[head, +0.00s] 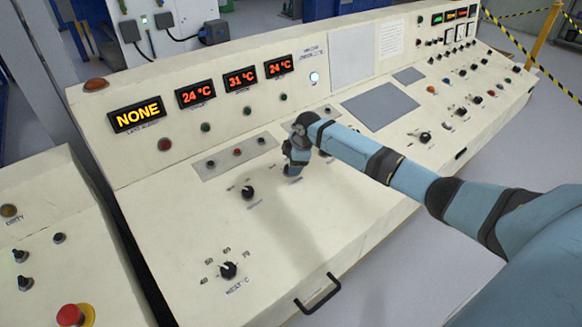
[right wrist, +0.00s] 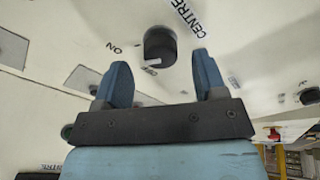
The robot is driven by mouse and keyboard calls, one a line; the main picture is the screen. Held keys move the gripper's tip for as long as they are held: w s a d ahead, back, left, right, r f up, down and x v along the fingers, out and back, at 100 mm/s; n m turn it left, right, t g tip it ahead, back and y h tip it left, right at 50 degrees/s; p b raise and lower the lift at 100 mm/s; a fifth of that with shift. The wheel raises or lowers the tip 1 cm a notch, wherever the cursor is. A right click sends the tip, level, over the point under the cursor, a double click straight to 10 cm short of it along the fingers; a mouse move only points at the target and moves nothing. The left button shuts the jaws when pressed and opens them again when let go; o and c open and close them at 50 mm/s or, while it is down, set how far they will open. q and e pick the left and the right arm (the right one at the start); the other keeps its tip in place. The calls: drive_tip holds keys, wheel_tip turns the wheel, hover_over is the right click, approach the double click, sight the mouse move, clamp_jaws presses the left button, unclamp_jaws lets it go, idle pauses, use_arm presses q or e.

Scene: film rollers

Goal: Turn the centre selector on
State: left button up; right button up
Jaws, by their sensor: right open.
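The centre selector (right wrist: 160,46) is a round black knob on the cream panel, beside the printed word CENTRE in the right wrist view. Its white mark is at its lower edge, near a small label I cannot read clearly. The word ON is printed to the left of the knob, away from the mark. My right gripper (right wrist: 162,80) is open, its two blue fingers apart and the knob just beyond and between their tips. I cannot tell whether they touch it. In the head view my right gripper (head: 293,168) covers the selector. My left gripper is not in view.
Another black selector (head: 248,192) is to the left of the gripper. A temperature selector (head: 228,270) is nearer the front, close to a black handle (head: 318,294). Red and green lamps and displays line the upright panel behind. A red button (head: 72,315) is at lower left.

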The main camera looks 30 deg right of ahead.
drive_tip(key=v, duration=1.1)
drive_tip(key=shift+b, duration=0.3)
